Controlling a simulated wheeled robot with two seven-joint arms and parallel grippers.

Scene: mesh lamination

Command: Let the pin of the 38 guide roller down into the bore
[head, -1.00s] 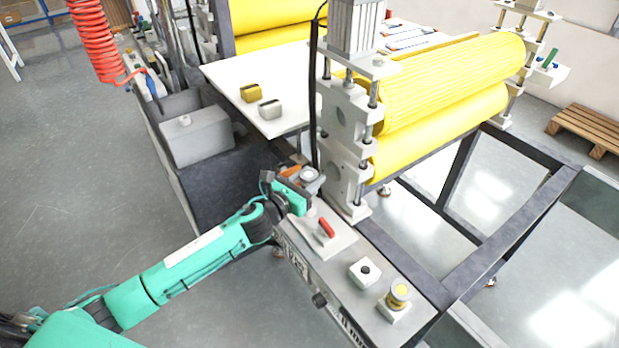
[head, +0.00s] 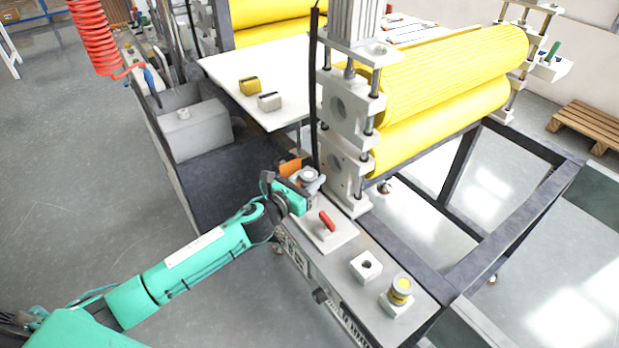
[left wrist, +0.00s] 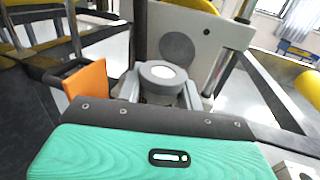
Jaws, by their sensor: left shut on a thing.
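My left gripper (head: 307,184) is shut on a grey round roller with a white top (head: 309,174), at the near foot of the roller stand. In the left wrist view the roller (left wrist: 163,76) stands roughly upright between the two grey fingers. No number is readable on it, and its lower end and pin are hidden. A pale square block with a dark bore (head: 366,265) sits on the machine's side ledge, apart from the gripper and to its lower right; the bore looks empty. My right gripper is not in view.
A red handle (head: 327,220) on a pale plate lies between gripper and bore block. The stand's upright plate (head: 347,178) rises close behind. An orange plate (left wrist: 88,82) is left of the roller.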

